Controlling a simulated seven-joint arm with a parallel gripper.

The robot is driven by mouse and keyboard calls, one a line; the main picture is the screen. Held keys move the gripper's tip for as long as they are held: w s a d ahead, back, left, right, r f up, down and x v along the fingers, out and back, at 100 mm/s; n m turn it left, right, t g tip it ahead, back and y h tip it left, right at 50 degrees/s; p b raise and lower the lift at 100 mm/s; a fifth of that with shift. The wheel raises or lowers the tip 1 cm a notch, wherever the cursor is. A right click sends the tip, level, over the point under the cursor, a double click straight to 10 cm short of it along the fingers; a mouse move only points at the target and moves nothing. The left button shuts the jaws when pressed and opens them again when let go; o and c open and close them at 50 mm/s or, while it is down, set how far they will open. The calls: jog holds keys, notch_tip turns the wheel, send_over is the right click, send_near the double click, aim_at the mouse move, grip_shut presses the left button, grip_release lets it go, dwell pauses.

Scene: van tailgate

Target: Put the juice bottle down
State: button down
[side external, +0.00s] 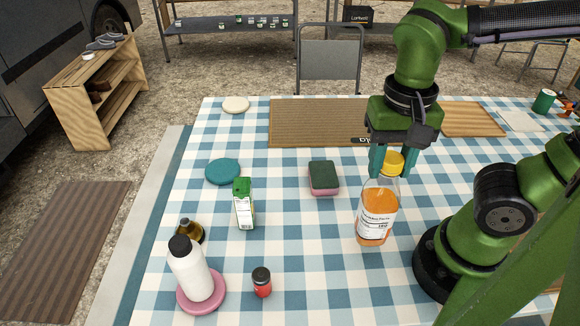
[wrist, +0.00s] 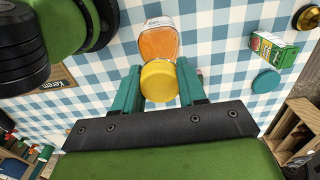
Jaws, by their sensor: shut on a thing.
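The juice bottle (side external: 377,212) is clear with orange juice, a white label and a yellow cap. It is slightly tilted over the checked tablecloth (side external: 310,255) at the right of the side external view. My gripper (side external: 388,162) is shut on it near the yellow cap, from above. In the wrist view the bottle (wrist: 158,42) extends away beyond the cap, with the teal fingers of my gripper (wrist: 158,88) on both sides of the cap. I cannot tell whether its base touches the cloth.
A sponge (side external: 324,178) lies left of the bottle. A juice carton (side external: 243,203), a white bottle on a pink coaster (side external: 204,302), a dark-lidded red jar (side external: 262,282) and a teal disc (side external: 222,171) stand further left. A brown mat (side external: 310,120) lies behind. The front middle cloth is clear.

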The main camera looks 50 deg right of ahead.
jog(key=w+a+f, duration=0.4)
jog(key=w, duration=0.4)
jog(key=shift+w+f, duration=0.2)
jog(key=shift+w, duration=0.2)
jog(key=c, duration=0.6)
grip_release()
jog(key=shift+f, duration=0.15)
jog(key=shift+c, duration=0.2)
notch_tip(320, 180, up, 12)
jog(key=s+d+f+n+t+y, duration=0.2)
jog(key=d+f+n+t, duration=0.1)
jog(key=d+n+t, duration=0.2)
jog(key=d+t, duration=0.2)
jog(key=d, duration=0.1)
jog(key=shift+f, duration=0.4)
